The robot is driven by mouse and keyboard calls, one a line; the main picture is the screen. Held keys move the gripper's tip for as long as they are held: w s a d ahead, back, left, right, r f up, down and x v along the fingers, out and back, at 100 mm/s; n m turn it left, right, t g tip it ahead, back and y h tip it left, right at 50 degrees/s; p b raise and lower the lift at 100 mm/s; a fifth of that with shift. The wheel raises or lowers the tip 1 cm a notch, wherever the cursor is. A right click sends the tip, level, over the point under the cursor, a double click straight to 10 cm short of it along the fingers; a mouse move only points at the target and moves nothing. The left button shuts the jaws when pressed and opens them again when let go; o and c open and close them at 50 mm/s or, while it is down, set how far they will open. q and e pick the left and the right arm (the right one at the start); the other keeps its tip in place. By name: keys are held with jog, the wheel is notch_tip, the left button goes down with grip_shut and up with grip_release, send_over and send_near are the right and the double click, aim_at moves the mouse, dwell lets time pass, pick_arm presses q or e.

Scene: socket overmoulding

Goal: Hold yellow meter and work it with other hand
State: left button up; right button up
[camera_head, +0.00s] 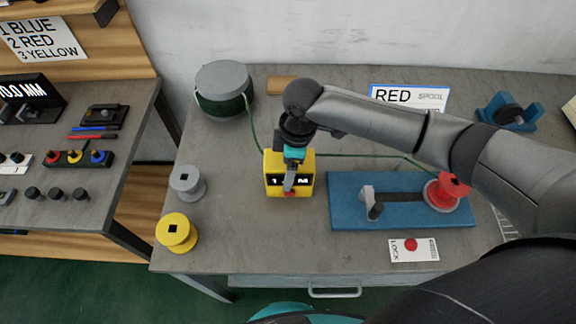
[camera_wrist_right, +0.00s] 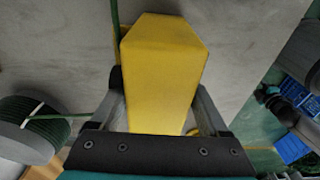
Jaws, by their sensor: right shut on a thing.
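The yellow meter (camera_head: 274,186) stands on the grey workbench, with a dark display on its front that is partly covered by my gripper; "M" shows on it. My right gripper (camera_head: 290,180) reaches down over the meter from above. In the right wrist view its two fingers lie on either side of the yellow body (camera_wrist_right: 160,75), shut on it. A small red part shows low on the meter's front, by the fingertips. My left gripper is in neither view.
A green wire runs from the large green spool (camera_head: 222,100) past the meter to the red spool (camera_head: 442,196) on a blue winder base (camera_head: 345,212) with a crank. Grey (camera_head: 186,182) and yellow (camera_head: 176,231) spools stand left. A LOCK card (camera_head: 400,254) lies in front.

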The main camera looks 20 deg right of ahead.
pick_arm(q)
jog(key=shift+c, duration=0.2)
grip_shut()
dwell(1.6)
